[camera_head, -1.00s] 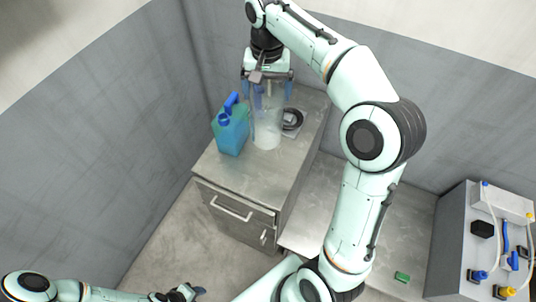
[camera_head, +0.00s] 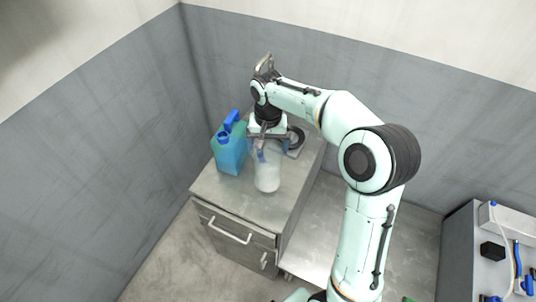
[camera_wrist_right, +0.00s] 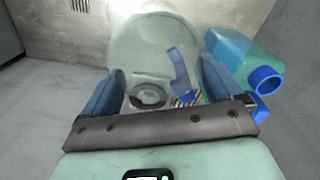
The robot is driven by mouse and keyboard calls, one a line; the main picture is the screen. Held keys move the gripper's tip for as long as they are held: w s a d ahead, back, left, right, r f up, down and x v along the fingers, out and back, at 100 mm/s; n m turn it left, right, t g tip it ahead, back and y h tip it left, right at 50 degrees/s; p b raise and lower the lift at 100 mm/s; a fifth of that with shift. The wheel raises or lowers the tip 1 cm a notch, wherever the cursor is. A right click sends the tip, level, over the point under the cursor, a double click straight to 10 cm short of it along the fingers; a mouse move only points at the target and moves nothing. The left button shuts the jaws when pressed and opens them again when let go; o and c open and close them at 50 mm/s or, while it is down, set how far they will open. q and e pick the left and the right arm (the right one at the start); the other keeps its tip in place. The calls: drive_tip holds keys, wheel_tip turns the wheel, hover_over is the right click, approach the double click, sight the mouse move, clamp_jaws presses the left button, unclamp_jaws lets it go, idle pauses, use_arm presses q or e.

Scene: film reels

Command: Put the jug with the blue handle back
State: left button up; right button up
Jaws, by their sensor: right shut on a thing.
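A clear jug with whitish contents (camera_head: 267,178) is below my right gripper (camera_head: 268,142), over the front part of the metal cabinet top. Its blue handle (camera_head: 261,155) is on the gripper side. In the right wrist view the see-through jug (camera_wrist_right: 150,40) and its blue handle (camera_wrist_right: 181,72) lie between the two blue fingers of my right gripper (camera_wrist_right: 163,88). That gripper is shut on the jug. I cannot tell whether the jug's base touches the cabinet top (camera_head: 220,190). My left gripper is out of view.
A blue canister (camera_head: 229,158) with a blue handle and cap stands close to the left of the jug; it also shows in the right wrist view (camera_wrist_right: 245,60). A plate with a black ring (camera_head: 296,141) lies behind to the right. Walls close off the left and back.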

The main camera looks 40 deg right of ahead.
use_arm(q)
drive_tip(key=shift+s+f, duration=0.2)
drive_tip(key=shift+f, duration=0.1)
use_arm(e)
drive_tip(key=shift+f, duration=2.2)
drive_tip(key=o, duration=1.5)
drive_tip(key=shift+f+b, duration=0.1)
drive_tip(key=shift+b, duration=0.2)
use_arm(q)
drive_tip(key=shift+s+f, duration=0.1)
use_arm(e)
drive_tip(key=shift+r, duration=0.4)
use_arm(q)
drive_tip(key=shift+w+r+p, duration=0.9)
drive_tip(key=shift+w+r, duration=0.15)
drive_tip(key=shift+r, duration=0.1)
use_arm(e)
wheel_tip(320, 180, up, 12)
hover_over(268, 152)
drive_tip(key=s+a, duration=0.2)
drive_tip(key=shift+d+f, duration=0.2)
drive_tip(key=shift+d, duration=0.05)
